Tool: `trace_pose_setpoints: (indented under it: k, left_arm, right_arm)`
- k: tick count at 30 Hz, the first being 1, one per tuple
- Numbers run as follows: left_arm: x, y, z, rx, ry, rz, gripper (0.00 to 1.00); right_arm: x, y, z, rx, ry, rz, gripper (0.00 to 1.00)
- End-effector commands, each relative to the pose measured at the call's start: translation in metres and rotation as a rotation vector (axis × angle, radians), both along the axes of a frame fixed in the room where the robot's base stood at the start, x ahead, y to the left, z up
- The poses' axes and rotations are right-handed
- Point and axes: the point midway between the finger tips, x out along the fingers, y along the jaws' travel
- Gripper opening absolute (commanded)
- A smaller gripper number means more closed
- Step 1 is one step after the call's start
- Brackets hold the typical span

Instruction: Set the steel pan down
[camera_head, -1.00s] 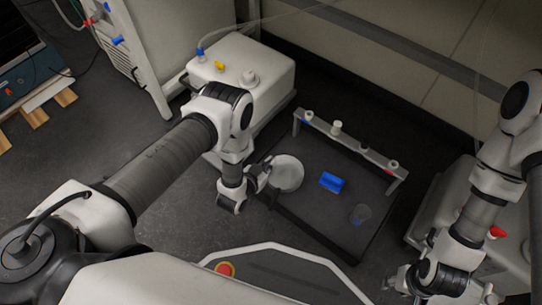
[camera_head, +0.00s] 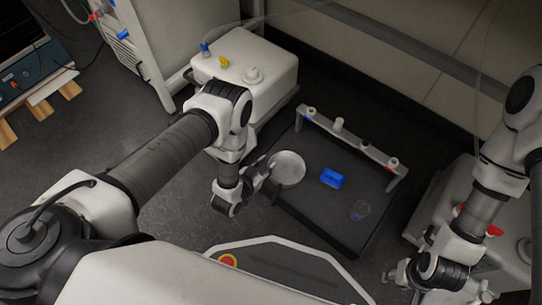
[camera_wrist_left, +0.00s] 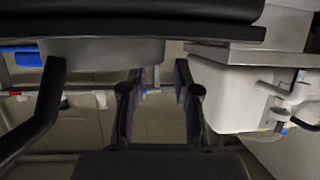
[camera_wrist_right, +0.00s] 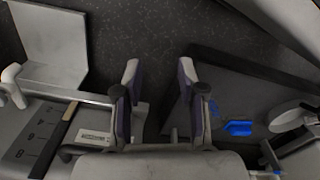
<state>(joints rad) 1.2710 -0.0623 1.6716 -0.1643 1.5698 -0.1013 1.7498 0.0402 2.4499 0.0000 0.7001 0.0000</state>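The steel pan (camera_head: 289,169) is a round, pale grey dish at the left side of the dark platform (camera_head: 315,220). In the left wrist view, which looks upside down, the pan's wall (camera_wrist_left: 95,52) meets the platform surface with no gap that I can see. My left gripper (camera_head: 265,166) is at the pan's left side. Its fingers (camera_wrist_left: 161,75) are apart, with the pan's edge showing between them; contact is unclear. The pan also shows at the right of the right wrist view (camera_wrist_right: 287,121). My right gripper (camera_head: 398,275) is open and empty, away from the platform.
A white box unit (camera_head: 265,78) stands behind left, and another machine (camera_head: 465,208) stands right.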

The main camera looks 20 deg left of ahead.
Motion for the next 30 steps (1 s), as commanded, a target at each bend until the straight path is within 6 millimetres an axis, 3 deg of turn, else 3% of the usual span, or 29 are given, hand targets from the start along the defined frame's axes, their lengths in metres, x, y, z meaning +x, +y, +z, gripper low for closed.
trace_pose_setpoints:
  k: [1,3,9,20,23,26,30]
  left_arm:
    - [-0.013,0.004,0.014,0.0,0.005,0.003,0.31]
    - [-0.03,0.008,0.021,-0.001,0.005,0.001,0.31]
    - [-0.067,0.017,0.033,-0.001,0.003,0.001,0.31]
    - [-0.075,0.019,0.033,0.001,0.012,0.001,0.31]
    - [-0.077,0.028,0.035,0.026,0.143,0.021,0.31]
    - [-0.1,0.046,0.047,0.067,0.436,0.077,0.31]
    - [-0.179,0.068,0.093,0.1,0.9,0.188,0.31]
  right_arm:
    - [0.0,0.0,0.017,0.0,0.0,0.0,0.4]
    - [0.0,0.0,0.027,0.0,0.0,0.0,0.4]
    - [0.0,0.0,0.044,0.0,0.0,0.0,0.4]
    - [0.0,0.0,0.045,0.0,0.0,0.0,0.4]
    - [0.0,0.0,0.045,0.0,0.0,0.0,0.4]
    - [0.0,0.0,0.045,0.0,0.0,0.0,0.4]
    - [0.0,0.0,0.045,0.0,0.0,0.0,0.4]
